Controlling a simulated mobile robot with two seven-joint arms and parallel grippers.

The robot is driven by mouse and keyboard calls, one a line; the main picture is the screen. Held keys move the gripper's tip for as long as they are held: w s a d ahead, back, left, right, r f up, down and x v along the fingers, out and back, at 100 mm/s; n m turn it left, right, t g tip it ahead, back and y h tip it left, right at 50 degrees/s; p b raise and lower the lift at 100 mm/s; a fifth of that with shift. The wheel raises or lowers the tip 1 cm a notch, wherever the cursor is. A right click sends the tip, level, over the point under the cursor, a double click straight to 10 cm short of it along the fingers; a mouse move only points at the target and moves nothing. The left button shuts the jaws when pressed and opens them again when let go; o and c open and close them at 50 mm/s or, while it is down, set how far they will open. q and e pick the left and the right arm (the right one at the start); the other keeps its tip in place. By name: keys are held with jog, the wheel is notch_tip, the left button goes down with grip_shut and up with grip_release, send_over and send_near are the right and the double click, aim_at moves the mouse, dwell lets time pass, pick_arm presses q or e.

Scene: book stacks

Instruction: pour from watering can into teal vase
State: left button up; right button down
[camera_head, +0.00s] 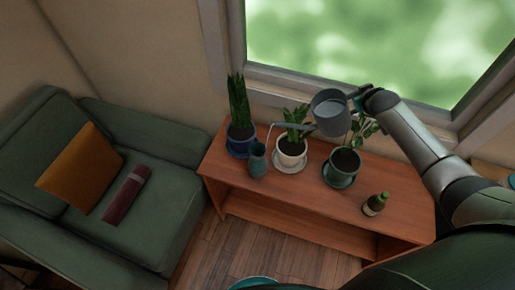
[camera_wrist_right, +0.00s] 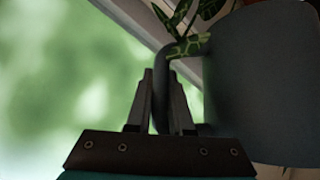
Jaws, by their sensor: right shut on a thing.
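The grey watering can (camera_head: 332,118) is held in the air above the wooden bench, over the potted plants. Its thin spout points left, with the tip a little above and to the right of the mouth of the teal vase (camera_head: 257,161). No water shows at the tip. The vase stands upright at the bench's front left edge. My right gripper (camera_head: 357,99) is shut on the can's handle. In the right wrist view the fingers (camera_wrist_right: 162,105) close around the dark handle, and the can's body (camera_wrist_right: 262,85) fills the right side. My left gripper is out of view.
A snake plant in a blue pot (camera_head: 240,143) stands just left of the vase. A plant in a white pot (camera_head: 291,152) and one in a dark pot (camera_head: 342,168) stand to its right. A window is behind.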

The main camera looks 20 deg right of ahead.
jog(key=shift+w+a+r+n+h+b, duration=0.1)
jog(key=shift+a+r+n+h+b, duration=0.25)
jog(key=shift+a, duration=0.4)
jog(key=shift+w+a+r+n+h+b, duration=0.15)
jog(key=shift+a+r+h, duration=0.25)
jog(key=shift+a, duration=0.35)
dwell(6.4)
